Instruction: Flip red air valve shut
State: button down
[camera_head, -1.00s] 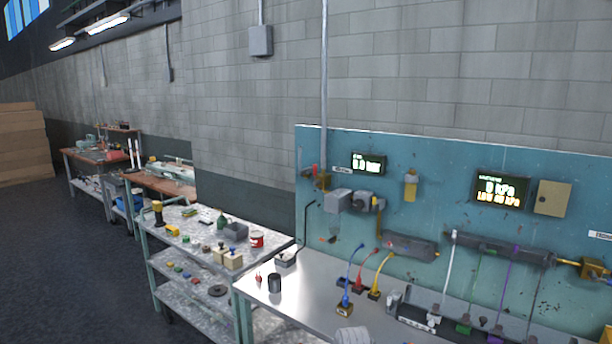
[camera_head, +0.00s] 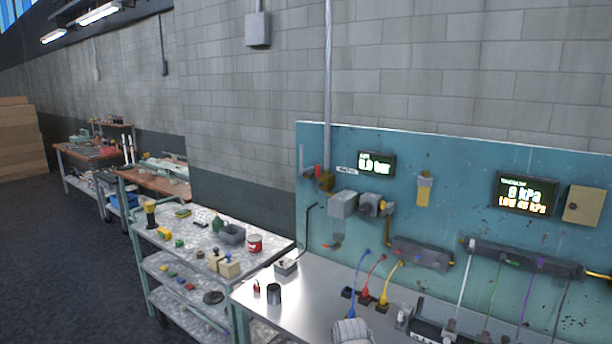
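The red air valve handle (camera_head: 319,171) is small and sits at the upper left of the teal wall panel (camera_head: 430,160), beside a brass-coloured fitting (camera_head: 327,181) at the foot of the vertical grey pipe (camera_head: 328,80). The handle looks roughly upright, but it is too small to tell its exact angle. A small display (camera_head: 377,163) to its right appears to read 0.0 bar. My gripper is not in view. A pale grey rounded part at the bottom edge may belong to my arm; it is well below the valve and apart from it.
A grey regulator box (camera_head: 343,204) sits below the valve. Open floor (camera_head: 60,260) lies left.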

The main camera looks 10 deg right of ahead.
aim_at(317, 167)
jog(key=u, duration=0.05)
jog(key=i, duration=0.4)
jog(key=z, duration=0.1)
jog(key=k, duration=1.3)
jog(key=u, duration=0.35)
jog(key=i, duration=2.05)
jog(key=z, duration=0.55)
